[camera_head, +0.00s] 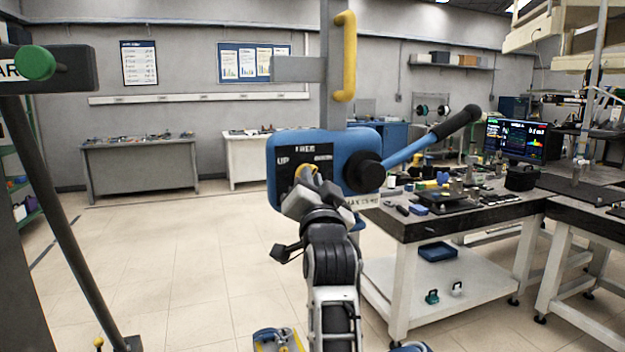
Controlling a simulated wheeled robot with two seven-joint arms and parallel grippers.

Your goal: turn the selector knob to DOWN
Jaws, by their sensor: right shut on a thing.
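The selector knob (309,171) is yellow and sits on the black label plate of a blue box in the middle of the head view. "UP" is readable at the left of the plate; the other labels are too small or covered to read. My right gripper (307,183) reaches up from below and is shut on the knob. Its fingers hide much of the knob and the lower plate, so I cannot tell which way the knob points. My left gripper is not in view.
A blue lever with a black grip (455,124) sticks out right of the box (357,143). A yellow handle (345,56) rises above it on a grey post. A cluttered workbench (440,225) stands at the right.

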